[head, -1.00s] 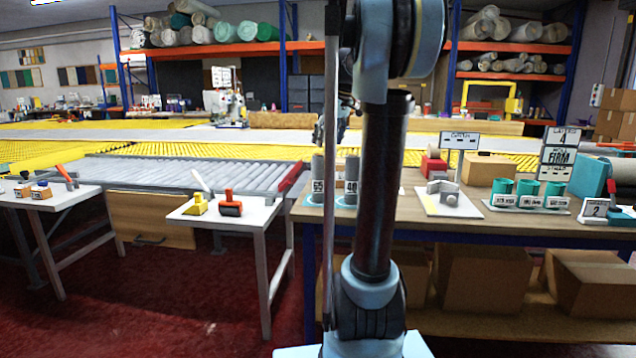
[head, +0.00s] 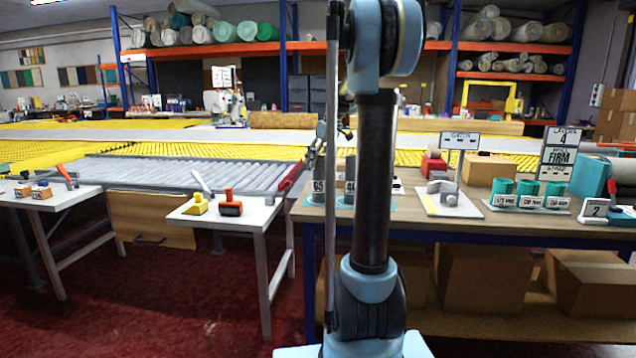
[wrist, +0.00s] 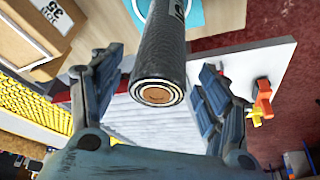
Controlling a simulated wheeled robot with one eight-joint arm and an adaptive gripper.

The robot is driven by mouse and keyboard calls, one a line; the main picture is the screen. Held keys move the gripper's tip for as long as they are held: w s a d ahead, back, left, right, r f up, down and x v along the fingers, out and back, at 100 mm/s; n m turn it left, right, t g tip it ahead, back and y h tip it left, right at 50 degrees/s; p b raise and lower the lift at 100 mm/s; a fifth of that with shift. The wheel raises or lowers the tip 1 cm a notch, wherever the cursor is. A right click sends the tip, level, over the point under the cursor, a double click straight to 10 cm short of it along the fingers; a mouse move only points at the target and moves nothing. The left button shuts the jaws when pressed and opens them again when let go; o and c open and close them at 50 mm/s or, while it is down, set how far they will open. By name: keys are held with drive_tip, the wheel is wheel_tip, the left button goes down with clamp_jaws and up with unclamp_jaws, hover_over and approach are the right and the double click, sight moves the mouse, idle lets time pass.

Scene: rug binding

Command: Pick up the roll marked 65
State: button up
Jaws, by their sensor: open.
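Two grey rolls stand upright at the left end of the wooden bench. The left roll (head: 318,188) carries a label that looks like 65; the right roll (head: 349,188) has a label partly hidden by my arm. My gripper (head: 317,148) is above the left roll in the head view, partly hidden by a dark pole. In the wrist view, my open gripper (wrist: 160,65) has a finger on each side of one grey roll (wrist: 160,60). The roll's spiral end faces the camera, and its label is cut off at the top. Gaps show beside it, with no clear contact.
A cardboard box (wrist: 30,35) marked 35 is close on the left in the wrist view. A white table (head: 235,213) with an orange tool (head: 230,205) stands left of the bench. Teal cups (head: 528,193) and a sign (head: 560,150) are on the right.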

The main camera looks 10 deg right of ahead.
sight(316, 171)
drive_tip(key=shift+x, duration=3.1)
drive_tip(key=shift+d, duration=0.2)
drive_tip(key=shift+c, duration=0.3)
drive_tip(key=c, duration=1.1)
